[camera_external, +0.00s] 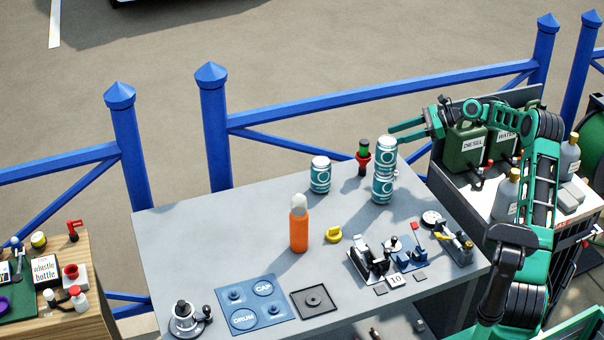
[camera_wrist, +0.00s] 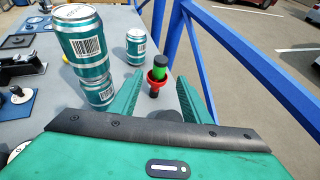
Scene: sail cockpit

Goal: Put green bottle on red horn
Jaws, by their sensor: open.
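The green bottle (camera_external: 364,148), a small green cylinder with dark ends, stands upright at the back right of the grey table. It sits on top of the red horn (camera_external: 362,159), touching it. In the wrist view the bottle (camera_wrist: 160,66) shows inside or on the horn's red rim (camera_wrist: 150,81); how deep it sits I cannot tell. My gripper (camera_external: 391,131) is open and empty, above and right of the bottle in the external view. In the wrist view its two fingers (camera_wrist: 160,76) point toward the bottle and appear on either side of it, apart from it.
Two stacked teal cans (camera_external: 383,175) stand close beside the horn, with a single can (camera_external: 320,175) to its left. An orange bottle (camera_external: 299,230) and a yellow piece (camera_external: 333,234) are mid-table. A blue railing (camera_external: 380,98) runs behind the table.

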